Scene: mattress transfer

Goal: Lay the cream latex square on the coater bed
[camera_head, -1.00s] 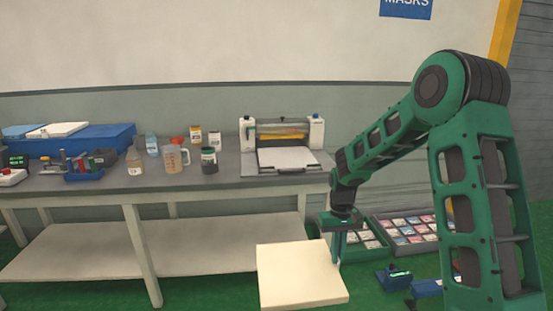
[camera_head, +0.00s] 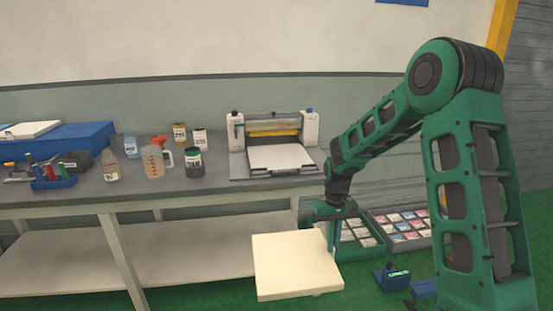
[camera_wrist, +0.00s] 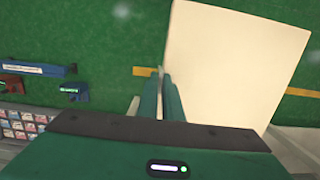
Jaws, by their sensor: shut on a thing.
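The cream latex square (camera_head: 294,265) is a thick, flat, pale slab held in front of the bench, below the level of its top. My gripper (camera_head: 331,236) is shut on its right edge in the head view. In the wrist view the square (camera_wrist: 235,65) stretches away to the right of my gripper's fingers (camera_wrist: 161,82). The coater (camera_head: 272,130) stands on the bench top, with a white flat bed (camera_head: 281,158) in front of its roller. The bed looks bare. The square is apart from the bed, lower and nearer to me.
The grey bench top (camera_head: 225,190) has a beaker (camera_head: 157,161), a dark jar (camera_head: 194,163) and several bottles left of the coater. A blue case (camera_head: 65,141) lies farther left. Trays of small packets (camera_head: 405,226) sit on the green floor at right, near a blue device (camera_head: 391,277).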

